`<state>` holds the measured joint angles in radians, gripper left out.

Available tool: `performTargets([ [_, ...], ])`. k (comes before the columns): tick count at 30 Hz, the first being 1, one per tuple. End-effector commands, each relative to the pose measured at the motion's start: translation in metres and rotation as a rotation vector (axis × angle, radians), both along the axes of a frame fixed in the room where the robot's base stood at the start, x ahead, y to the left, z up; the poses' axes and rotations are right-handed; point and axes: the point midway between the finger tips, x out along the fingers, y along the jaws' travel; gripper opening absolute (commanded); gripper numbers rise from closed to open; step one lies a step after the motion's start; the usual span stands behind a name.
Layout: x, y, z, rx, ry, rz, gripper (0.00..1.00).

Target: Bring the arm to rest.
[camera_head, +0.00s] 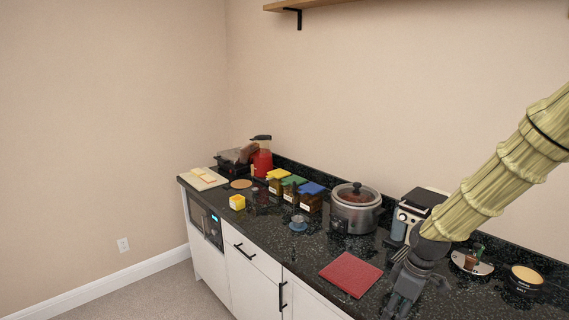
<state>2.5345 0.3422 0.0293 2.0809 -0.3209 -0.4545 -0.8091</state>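My arm comes in from the right edge and reaches down over the right part of the dark counter (320,250). My gripper (398,308) hangs at its end, dark grey, pointing down near the counter's front side. It is just right of a red square mat (351,274). The fingers are small and dark against the dark counter, so I cannot tell whether they are open or shut. I see nothing clearly held in them.
Behind the gripper stand a slow cooker (355,208) and a coffee machine (411,212). A round tin (526,277) lies to the right. A wooden shelf (318,4) hangs above.

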Motion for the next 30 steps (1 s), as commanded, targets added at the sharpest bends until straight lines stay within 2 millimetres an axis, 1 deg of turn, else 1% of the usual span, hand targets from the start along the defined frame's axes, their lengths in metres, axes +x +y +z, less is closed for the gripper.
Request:
performTargets([
  [1,-0.009,0.006,-0.026,0.001,0.015,-0.032,0.56],
  [3,-0.020,0.013,-0.054,0.005,0.026,-0.088,0.56],
  [8,-0.049,0.028,-0.117,0.007,0.051,-0.214,0.56],
  [9,-0.057,0.031,-0.131,0.006,0.056,-0.245,0.56],
  [12,-0.080,0.038,-0.166,0.004,0.071,-0.325,0.56],
  [14,-0.094,0.041,-0.187,0.000,0.078,-0.372,0.56],
  [15,-0.104,0.044,-0.199,-0.003,0.083,-0.404,0.56],
  [20,-0.147,0.051,-0.247,-0.020,0.098,-0.528,0.56],
  [24,-0.188,0.055,-0.283,-0.038,0.110,-0.634,0.56],
  [26,-0.206,0.056,-0.296,-0.049,0.113,-0.677,0.56],
  [30,-0.249,0.057,-0.324,-0.075,0.117,-0.777,0.56],
])
